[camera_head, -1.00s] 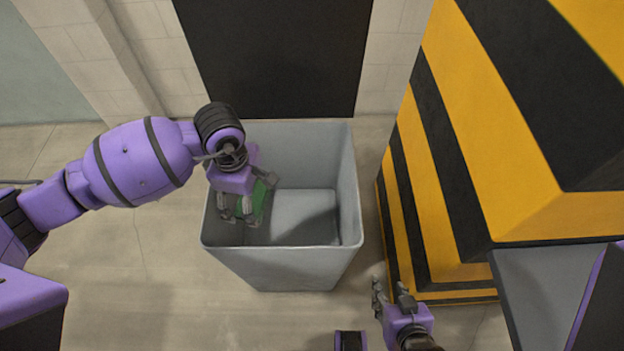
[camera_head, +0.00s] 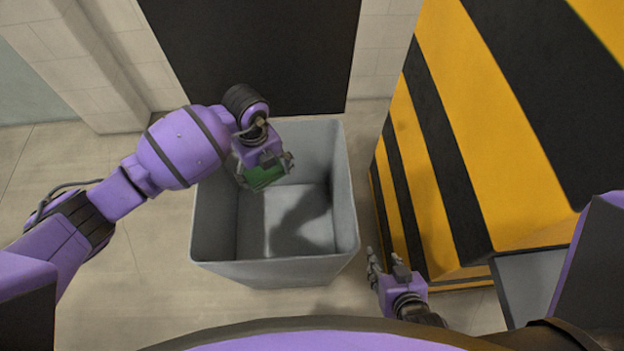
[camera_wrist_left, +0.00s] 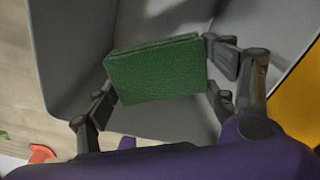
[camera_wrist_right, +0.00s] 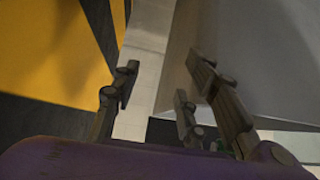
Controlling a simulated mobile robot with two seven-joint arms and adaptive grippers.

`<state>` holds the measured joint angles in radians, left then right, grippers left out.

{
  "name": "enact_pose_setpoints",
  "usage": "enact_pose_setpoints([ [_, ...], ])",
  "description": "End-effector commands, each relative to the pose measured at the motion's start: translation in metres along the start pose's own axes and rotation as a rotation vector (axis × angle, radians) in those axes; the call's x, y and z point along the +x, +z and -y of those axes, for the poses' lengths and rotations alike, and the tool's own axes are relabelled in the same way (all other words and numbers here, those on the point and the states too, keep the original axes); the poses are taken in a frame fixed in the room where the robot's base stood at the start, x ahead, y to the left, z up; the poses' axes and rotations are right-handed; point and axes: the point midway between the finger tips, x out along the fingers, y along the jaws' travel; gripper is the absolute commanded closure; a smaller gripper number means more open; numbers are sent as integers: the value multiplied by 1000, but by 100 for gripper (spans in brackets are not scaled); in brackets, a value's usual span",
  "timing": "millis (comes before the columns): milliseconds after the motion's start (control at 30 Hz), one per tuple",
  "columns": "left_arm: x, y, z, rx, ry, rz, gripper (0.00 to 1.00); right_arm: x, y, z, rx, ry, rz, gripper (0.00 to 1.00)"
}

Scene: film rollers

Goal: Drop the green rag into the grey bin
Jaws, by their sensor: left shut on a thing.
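The green rag (camera_head: 265,177) is a folded block held in my left gripper (camera_head: 266,172), over the open top of the grey bin (camera_head: 276,268). In the left wrist view the rag (camera_wrist_left: 157,70) sits between the fingers (camera_wrist_left: 160,88), with the bin's grey walls (camera_wrist_left: 75,45) around it. My left gripper is shut on the rag. My right gripper (camera_head: 386,268) is empty and open, outside the bin near its front right corner. The right wrist view shows its fingers (camera_wrist_right: 160,95) apart with nothing between them.
A large block with yellow and black stripes (camera_head: 450,150) stands close on the right. A dark panel (camera_head: 255,50) and a pale wall are behind the bin.

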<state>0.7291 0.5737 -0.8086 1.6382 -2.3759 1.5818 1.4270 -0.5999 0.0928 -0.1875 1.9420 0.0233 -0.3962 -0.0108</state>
Motion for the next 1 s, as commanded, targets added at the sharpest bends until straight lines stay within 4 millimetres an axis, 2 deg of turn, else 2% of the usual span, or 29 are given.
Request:
enact_pose_setpoints([
  [167,7,-1,-1,-26,6,-3,51,1,7,1,9,1,12,60],
  [567,54,-3,-2,-23,8,-10,51,7,48,-4,10,17,63,60],
  [700,61,-2,-2,-23,6,-6,51,11,42,-9,8,27,43,60],
  [967,59,0,0,-22,3,1,51,14,31,-11,6,30,21,60],
  [1000,59,0,0,-22,3,1,21,14,31,-11,6,29,21,60],
])
